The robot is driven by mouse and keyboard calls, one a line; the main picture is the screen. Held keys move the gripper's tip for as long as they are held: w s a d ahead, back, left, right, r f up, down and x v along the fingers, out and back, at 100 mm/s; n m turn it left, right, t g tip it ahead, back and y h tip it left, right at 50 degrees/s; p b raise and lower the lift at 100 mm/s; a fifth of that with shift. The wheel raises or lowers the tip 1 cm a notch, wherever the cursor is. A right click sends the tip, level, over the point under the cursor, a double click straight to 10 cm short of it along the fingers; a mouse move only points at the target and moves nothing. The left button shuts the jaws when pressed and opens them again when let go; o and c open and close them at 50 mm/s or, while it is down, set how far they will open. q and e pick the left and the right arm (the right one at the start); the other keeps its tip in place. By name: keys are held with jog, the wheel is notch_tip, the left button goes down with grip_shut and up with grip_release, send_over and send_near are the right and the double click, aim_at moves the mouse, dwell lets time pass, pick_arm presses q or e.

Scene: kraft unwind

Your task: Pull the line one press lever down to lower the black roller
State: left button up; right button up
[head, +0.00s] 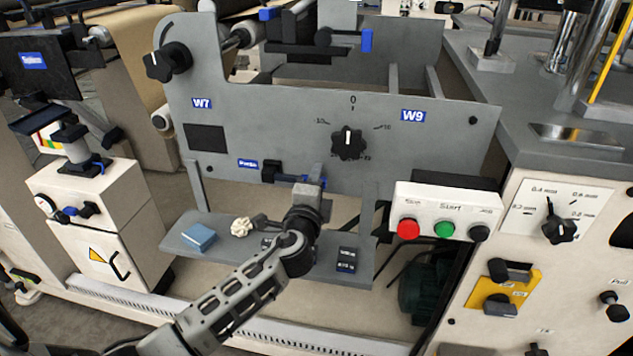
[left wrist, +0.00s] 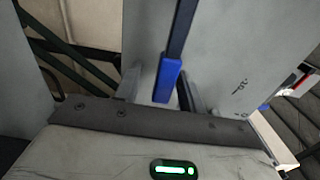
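The press lever (head: 273,173) sticks out of the grey machine panel (head: 300,120), beside a small blue label. It is black with a blue handle. In the left wrist view the blue handle (left wrist: 167,79) hangs from a dark stem, between my finger tips. My left gripper (head: 316,182) is at the lever, its fingers mostly hidden in the head view. In the left wrist view my left gripper (left wrist: 160,90) looks open around the handle, with a gap on the left side; contact on the right is unclear. I cannot pick out the black roller with certainty. My right gripper is out of view.
A grey shelf (head: 215,262) below the panel holds a blue block (head: 199,237), a crumpled pale item (head: 241,227) and small dark boxes. A black knob (head: 348,141) sits above my gripper. A button box (head: 445,212) is to the right.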

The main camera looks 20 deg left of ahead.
pick_arm(q)
jog(key=shift+s+r, duration=0.1)
jog(key=shift+s, duration=0.1)
jog(key=v, duration=1.5)
jog(key=shift+s+d, duration=0.2)
jog(key=shift+s, duration=0.1)
